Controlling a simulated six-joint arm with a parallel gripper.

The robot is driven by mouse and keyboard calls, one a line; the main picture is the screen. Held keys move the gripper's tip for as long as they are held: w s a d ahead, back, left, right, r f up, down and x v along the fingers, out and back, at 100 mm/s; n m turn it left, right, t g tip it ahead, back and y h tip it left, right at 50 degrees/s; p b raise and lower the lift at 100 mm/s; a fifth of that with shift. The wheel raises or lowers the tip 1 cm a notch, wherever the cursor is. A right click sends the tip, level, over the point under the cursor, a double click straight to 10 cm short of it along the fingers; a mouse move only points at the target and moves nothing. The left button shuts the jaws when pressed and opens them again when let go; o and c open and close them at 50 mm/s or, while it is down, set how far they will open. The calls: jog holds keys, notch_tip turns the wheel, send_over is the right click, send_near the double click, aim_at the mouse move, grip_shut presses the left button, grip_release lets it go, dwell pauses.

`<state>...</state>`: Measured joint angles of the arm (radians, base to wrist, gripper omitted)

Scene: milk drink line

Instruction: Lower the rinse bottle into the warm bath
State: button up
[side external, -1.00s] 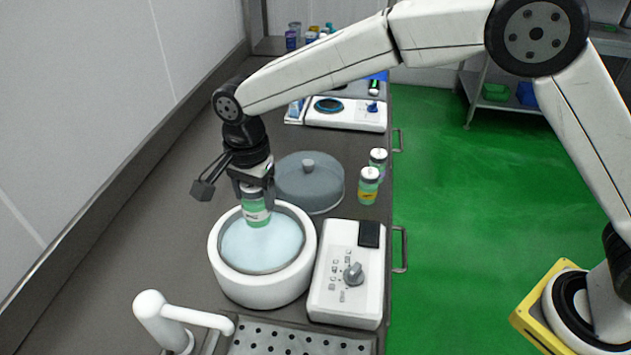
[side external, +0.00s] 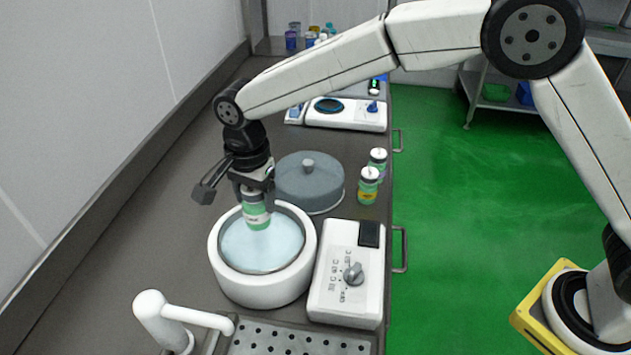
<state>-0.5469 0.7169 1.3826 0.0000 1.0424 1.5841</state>
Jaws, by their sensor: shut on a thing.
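The rinse bottle (side external: 256,213), green with a white label, is upright in my gripper (side external: 255,190). My gripper is shut on its upper part, which the jaws hide. The bottle is over the far part of the warm bath (side external: 262,288), a round white tub of pale blue water (side external: 258,248). The bottle's lower end overlaps the water in the picture. I cannot tell whether it touches the surface.
A grey lid (side external: 309,185) lies just behind the bath. Two bottles with white caps (side external: 368,186) (side external: 378,160) stand right of the lid. A white control box with a knob (side external: 346,285) adjoins the bath's right side. A white tap (side external: 160,312) stands in front left.

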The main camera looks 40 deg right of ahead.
aim_at(258, 214)
jog(key=shift+f, duration=2.25)
jog(key=shift+f, duration=2.5)
dwell(2.1)
jog(key=o, duration=1.3)
jog(key=shift+r, duration=3.9)
